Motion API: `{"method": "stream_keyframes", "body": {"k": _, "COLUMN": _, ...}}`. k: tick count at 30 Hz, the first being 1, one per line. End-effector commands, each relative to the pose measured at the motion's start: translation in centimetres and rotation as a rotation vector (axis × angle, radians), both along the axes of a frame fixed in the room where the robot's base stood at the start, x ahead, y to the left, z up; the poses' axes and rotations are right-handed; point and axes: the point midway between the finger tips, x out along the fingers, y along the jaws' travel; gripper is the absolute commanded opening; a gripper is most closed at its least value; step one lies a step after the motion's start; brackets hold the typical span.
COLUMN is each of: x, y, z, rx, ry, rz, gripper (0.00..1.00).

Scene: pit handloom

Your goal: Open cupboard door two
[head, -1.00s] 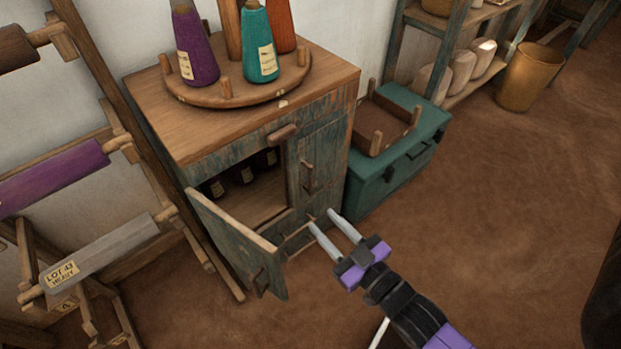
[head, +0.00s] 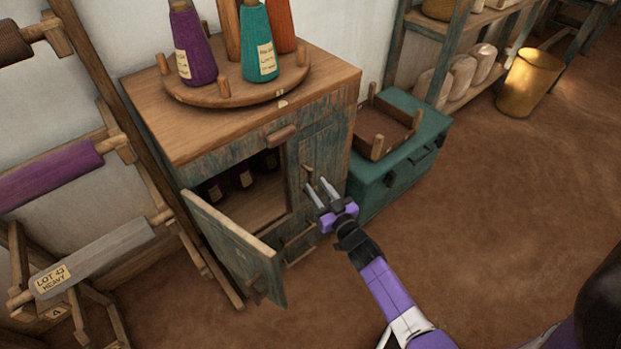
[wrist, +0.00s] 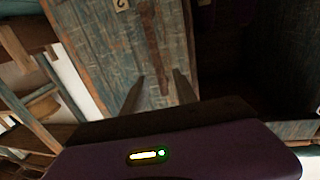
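The cupboard (head: 185,140) has two front doors. Its left door (head: 235,250) stands swung open, showing dark labelled bottles inside. Its right door (head: 325,150) is shut; in the wrist view this door (wrist: 95,50) bears a small tag (wrist: 121,5) that seems to read 2. Its upright wooden handle (wrist: 152,45) runs down the wrist picture toward my gripper; in the head view the handle (head: 307,176) is partly covered by the fingers. My gripper (head: 317,182) is open in front of this door, fingertips to either side of the handle's line. I cannot tell whether they touch it.
A turntable (head: 235,97) with tall coloured cones stands on the cupboard top. A teal chest (head: 400,165) bearing a wooden tray (head: 385,125) sits close on the right. A loom frame with rollers (head: 50,178) is on the left.

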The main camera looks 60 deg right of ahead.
Motion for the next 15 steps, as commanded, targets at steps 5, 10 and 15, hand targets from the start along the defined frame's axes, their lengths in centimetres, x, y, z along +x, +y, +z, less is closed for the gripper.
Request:
{"method": "stream_keyframes", "body": {"k": 5, "x": 2.5, "y": -1.3, "z": 0.0, "rx": -0.001, "ry": 0.0, "rz": -0.001, "gripper": 0.34}}
{"method": "stream_keyframes", "body": {"k": 10, "x": 3.8, "y": -1.9, "z": -0.1, "rx": 0.0, "ry": 0.001, "rz": -0.001, "gripper": 0.34}}
{"method": "stream_keyframes", "body": {"k": 15, "x": 4.2, "y": -2.1, "z": 0.0, "rx": -0.001, "ry": 0.0, "rz": 0.0, "gripper": 0.34}}
